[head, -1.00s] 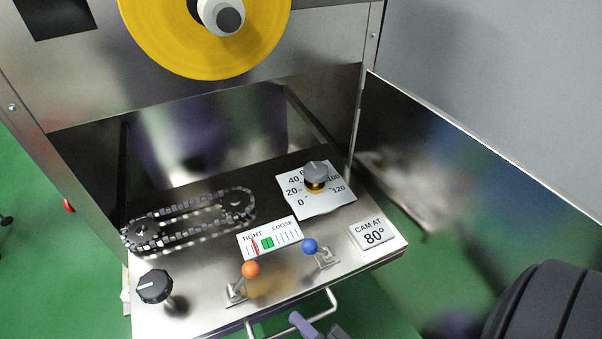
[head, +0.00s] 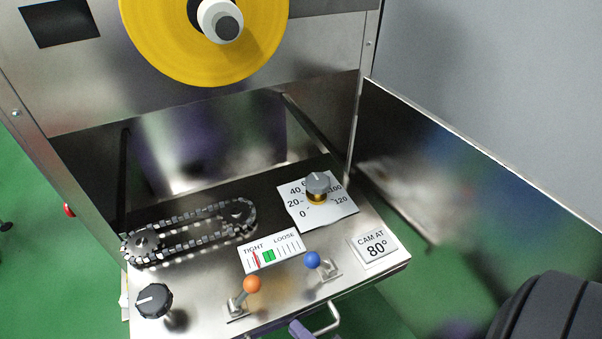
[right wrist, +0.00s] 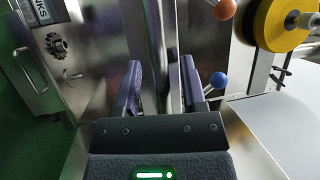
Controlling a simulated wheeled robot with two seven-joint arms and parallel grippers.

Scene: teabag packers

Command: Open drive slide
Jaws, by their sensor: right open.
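The drive slide (head: 205,305) stands out from the machine front, its top plate carrying a chain on two sprockets (head: 190,232), a dial and levers. Its bar handle (head: 334,318) shows at the front edge, partly cut off by the bottom of the head view. My right gripper (head: 300,329) shows only as a purple finger at the handle, below the slide's front edge. In the right wrist view its two purple fingers (right wrist: 161,75) are apart. I cannot tell whether the handle bar lies between them. My left gripper is out of view.
An orange-knobbed lever (head: 252,285) and a blue-knobbed lever (head: 312,260) stand near the slide's front edge. A black knob (head: 154,301) is at the left corner. A metal panel (head: 440,170) runs along the right. A yellow reel (head: 205,45) is above.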

